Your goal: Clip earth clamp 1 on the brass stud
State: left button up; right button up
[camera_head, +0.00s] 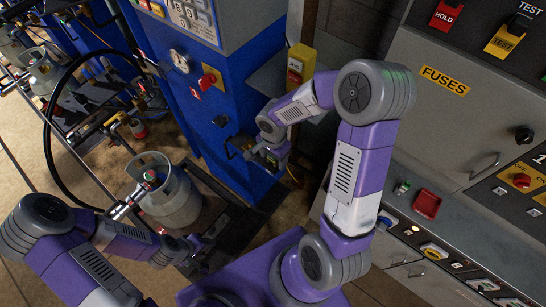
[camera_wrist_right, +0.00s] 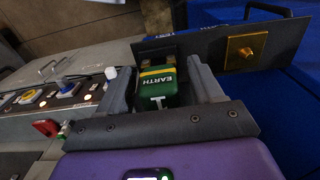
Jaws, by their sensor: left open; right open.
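In the right wrist view, a green earth clamp (camera_wrist_right: 168,82) with a yellow band and the word EARTH sits between the fingers of my right gripper (camera_wrist_right: 160,72). The fingers are open, one on each side of it. Its dark jaws point away from me, and I cannot tell what they touch. The brass stud (camera_wrist_right: 245,50) is on a dark plate (camera_wrist_right: 285,42), to the right of the clamp and apart from it. In the head view, my right gripper (camera_head: 268,157) is beside the blue cabinet; clamp and stud cannot be made out there. My left gripper (camera_head: 192,246) is open, low near the gas cylinder.
The blue cabinet (camera_head: 215,125) stands behind my right gripper. A grey gas cylinder (camera_head: 172,203) stands on a dark tray beside my left arm. A yellow switch box (camera_head: 300,62) is behind.

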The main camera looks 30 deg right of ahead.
jog(key=shift+b, duration=0.35)
jog(key=shift+c, duration=0.2)
grip_shut()
dwell(0.5)
jog(key=shift+r, duration=0.1)
jog(key=shift+r+p, duration=2)
jog(key=shift+r, duration=0.9)
jog(key=shift+f, duration=0.1)
